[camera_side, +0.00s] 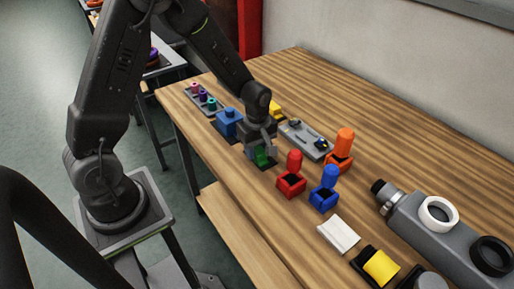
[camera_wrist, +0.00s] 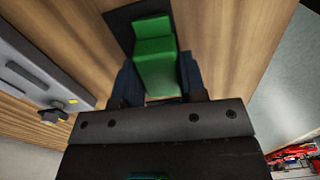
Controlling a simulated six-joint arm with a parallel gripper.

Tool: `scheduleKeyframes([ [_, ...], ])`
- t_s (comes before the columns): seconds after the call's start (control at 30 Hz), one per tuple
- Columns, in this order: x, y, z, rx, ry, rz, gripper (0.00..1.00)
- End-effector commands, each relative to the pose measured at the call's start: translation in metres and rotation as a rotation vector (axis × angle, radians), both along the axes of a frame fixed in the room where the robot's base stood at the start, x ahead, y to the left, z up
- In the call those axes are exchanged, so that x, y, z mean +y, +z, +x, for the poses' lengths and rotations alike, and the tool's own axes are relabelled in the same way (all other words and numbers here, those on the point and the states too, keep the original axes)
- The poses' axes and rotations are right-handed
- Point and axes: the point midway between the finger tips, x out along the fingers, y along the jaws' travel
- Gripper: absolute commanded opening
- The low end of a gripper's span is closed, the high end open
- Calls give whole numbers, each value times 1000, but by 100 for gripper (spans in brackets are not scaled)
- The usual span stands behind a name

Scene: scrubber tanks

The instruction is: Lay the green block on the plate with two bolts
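The green block (camera_side: 262,156) stands at its black pad (camera_side: 266,166) near the table's front edge. In the wrist view the block (camera_wrist: 156,62) lies between the two dark fingers of my gripper (camera_wrist: 160,80), the pad (camera_wrist: 122,22) behind it. My gripper (camera_side: 262,143) is low over the block in the side view. The fingers are close to its sides; whether they press on it I cannot tell. The grey plate with two bolts (camera_side: 306,141) lies just behind and right of my gripper. Part of the plate (camera_wrist: 38,72) shows at the left of the wrist view.
A blue block (camera_side: 229,122) is left of my gripper, and a yellow block (camera_side: 276,109) is behind it. Red (camera_side: 292,181), blue (camera_side: 325,195) and orange (camera_side: 341,150) pieces stand to the right. The back of the wooden table (camera_side: 350,95) is clear.

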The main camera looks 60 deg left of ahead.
Motion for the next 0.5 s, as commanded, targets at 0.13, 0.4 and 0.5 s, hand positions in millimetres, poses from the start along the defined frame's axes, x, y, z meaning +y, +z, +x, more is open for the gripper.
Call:
scheduleKeyframes([
  [0.13, 0, 0, 0, 0, 0, 0, 22],
  [0.4, 0, 0, 0, 0, 0, 0, 14],
  [0.5, 0, 1, 1, -2, 0, 0, 13],
])
